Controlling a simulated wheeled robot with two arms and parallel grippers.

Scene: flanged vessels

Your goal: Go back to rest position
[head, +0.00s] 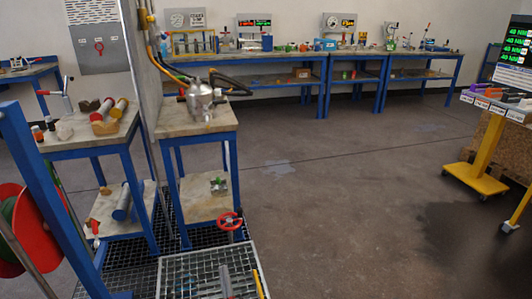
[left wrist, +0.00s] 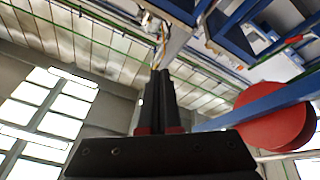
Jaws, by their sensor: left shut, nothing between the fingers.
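My left gripper (left wrist: 160,75) shows in the left wrist view. Its two dark fingers lie together, shut and empty, and point up toward the ceiling. I cannot make the left gripper out clearly in the head view. My right gripper is not in view. A metal flanged vessel (head: 201,102) stands upright on a blue-legged table (head: 168,126) in the head view, with a dark hose beside it.
A red disc (left wrist: 274,118) and a blue beam are right of my left gripper. Grating (head: 195,272) and a red handwheel (head: 230,221) lie low in the head view. Workbenches (head: 350,55) line the back wall. A yellow stand (head: 480,155) is at right. The middle floor is clear.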

